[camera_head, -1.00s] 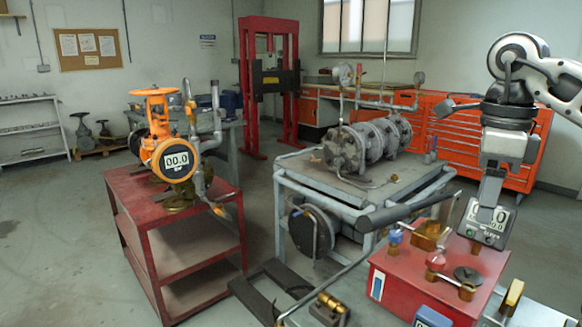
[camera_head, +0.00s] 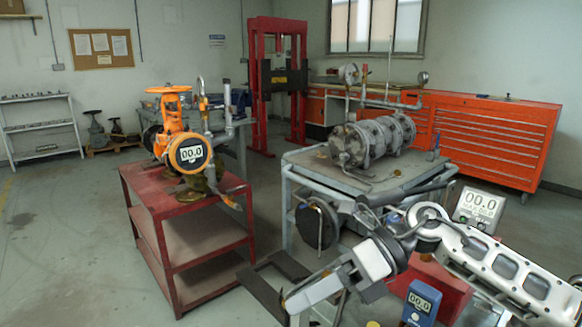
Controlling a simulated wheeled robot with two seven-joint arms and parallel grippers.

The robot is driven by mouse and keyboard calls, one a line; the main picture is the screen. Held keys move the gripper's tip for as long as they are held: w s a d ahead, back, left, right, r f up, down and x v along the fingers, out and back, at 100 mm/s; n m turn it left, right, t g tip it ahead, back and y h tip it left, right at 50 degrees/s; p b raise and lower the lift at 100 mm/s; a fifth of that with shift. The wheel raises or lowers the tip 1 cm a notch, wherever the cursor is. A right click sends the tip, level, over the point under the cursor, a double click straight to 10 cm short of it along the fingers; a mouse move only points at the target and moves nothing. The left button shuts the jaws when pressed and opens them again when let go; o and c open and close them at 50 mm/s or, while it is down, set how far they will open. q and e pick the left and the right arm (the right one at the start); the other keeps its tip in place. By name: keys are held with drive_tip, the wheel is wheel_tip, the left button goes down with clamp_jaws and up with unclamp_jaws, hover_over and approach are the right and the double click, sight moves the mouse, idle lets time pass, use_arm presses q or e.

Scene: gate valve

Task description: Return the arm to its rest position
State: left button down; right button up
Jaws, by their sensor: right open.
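My right arm comes in from the lower right, bent at a round white joint. Its right gripper (camera_head: 318,288) is low in the picture, pointing down and to the left, with the fingers apart and nothing visible between them. It is in front of the pipe-frame table and well to the right of the orange gate valve (camera_head: 172,122). The valve, with a handwheel on top and a round display reading 00.0, stands on a red cart (camera_head: 150,186), apart from the gripper. My left gripper is not in view.
A metal-frame table (camera_head: 300,166) carries a grey cylindrical pump (camera_head: 372,140). A red box (camera_head: 452,286) with a blue display device (camera_head: 421,303) is partly hidden behind my right arm. A white display (camera_head: 478,207) stands beside the arm. Orange drawer cabinets (camera_head: 490,135) line the back. Floor at left is clear.

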drive_tip(key=s+a+r+m+t+y, duration=0.1)
drive_tip(key=s+a+m+t+y, duration=0.1)
drive_tip(key=a+m+y, duration=0.4)
drive_tip(key=w+d+f+m+t+h, duration=0.1)
drive_tip(key=d+f+m+t+h, duration=0.4)
drive_tip(key=m+t, duration=0.75)
drive_tip(key=w+d+f+m+t+h, duration=0.2)
drive_tip(key=d+f+m+t+h, duration=0.4)
drive_tip(key=m, duration=1.1)
drive_tip(key=s+d+f+m+g+h, duration=0.2)
drive_tip(key=s+f+m, duration=0.3)
drive_tip(key=f, duration=0.3)
drive_tip(key=s+d+f+m+g+h, duration=0.2)
drive_tip(key=s+d+f+m+g, duration=0.2)
drive_tip(key=s+f, duration=0.4)
drive_tip(key=shift+d+f+m, duration=0.3)
drive_tip(key=shift+f+m, duration=0.05)
drive_tip(key=shift+f, duration=0.3)
